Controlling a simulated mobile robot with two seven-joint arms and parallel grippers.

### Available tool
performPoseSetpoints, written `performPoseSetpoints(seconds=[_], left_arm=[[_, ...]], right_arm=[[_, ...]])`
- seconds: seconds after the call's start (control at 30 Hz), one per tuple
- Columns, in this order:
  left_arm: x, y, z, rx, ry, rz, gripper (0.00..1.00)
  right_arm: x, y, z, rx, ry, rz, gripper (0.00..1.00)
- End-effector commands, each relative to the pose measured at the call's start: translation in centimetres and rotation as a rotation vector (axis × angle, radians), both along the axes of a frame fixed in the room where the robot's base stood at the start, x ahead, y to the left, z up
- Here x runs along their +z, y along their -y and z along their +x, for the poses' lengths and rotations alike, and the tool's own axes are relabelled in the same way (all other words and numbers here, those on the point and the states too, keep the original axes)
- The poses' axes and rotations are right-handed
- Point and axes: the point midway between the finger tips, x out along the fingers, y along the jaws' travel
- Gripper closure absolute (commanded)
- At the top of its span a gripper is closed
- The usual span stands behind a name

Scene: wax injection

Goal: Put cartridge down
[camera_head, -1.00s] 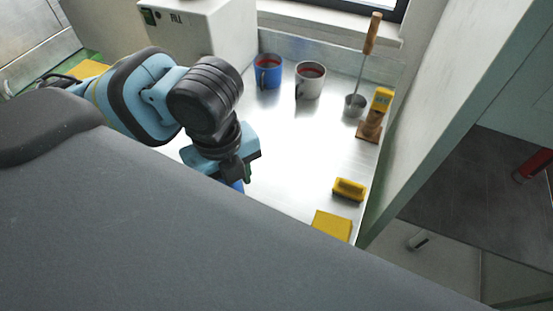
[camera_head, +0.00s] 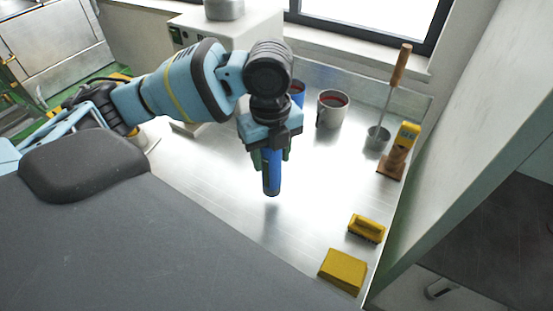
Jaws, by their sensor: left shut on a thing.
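My left gripper (camera_head: 270,158) points down over the metal table and is shut on a blue cylindrical cartridge (camera_head: 272,182). The cartridge hangs roughly upright below the fingers, over a bare part of the shiny metal table (camera_head: 225,185). Whether its lower end touches the table is hard to tell. The gripper hides its upper part. My right gripper is not in view.
A blue mug (camera_head: 297,92), partly hidden by my arm, and a grey mug (camera_head: 332,107) stand behind. A ladle in a small pot (camera_head: 377,138), a yellow device on a wooden stand (camera_head: 397,155), a yellow brush (camera_head: 367,228) and a yellow sponge (camera_head: 343,270) line the right side.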

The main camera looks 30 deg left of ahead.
Motion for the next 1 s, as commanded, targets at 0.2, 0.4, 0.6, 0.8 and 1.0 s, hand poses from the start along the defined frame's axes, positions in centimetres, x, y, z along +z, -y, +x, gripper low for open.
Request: performPoseSetpoints(seconds=[0.2,0.4,0.6,0.8,1.0], left_arm=[[0.0,-0.1,1.0,-0.002,0.002,-0.001,0.88],[-0.1,-0.3,1.7,0.000,0.002,-0.001,0.88],[-2.9,-0.4,1.7,-0.001,-0.002,0.001,0.88],[-3.5,-0.4,1.8,-0.001,0.004,0.000,0.88],[-3.6,-0.4,1.8,-0.001,0.004,0.000,0.88]], right_arm=[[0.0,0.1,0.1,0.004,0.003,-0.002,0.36],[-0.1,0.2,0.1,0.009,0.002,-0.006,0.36],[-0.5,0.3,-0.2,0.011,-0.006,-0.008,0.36],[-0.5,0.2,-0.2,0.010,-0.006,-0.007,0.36],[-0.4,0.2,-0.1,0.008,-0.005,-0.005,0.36]])
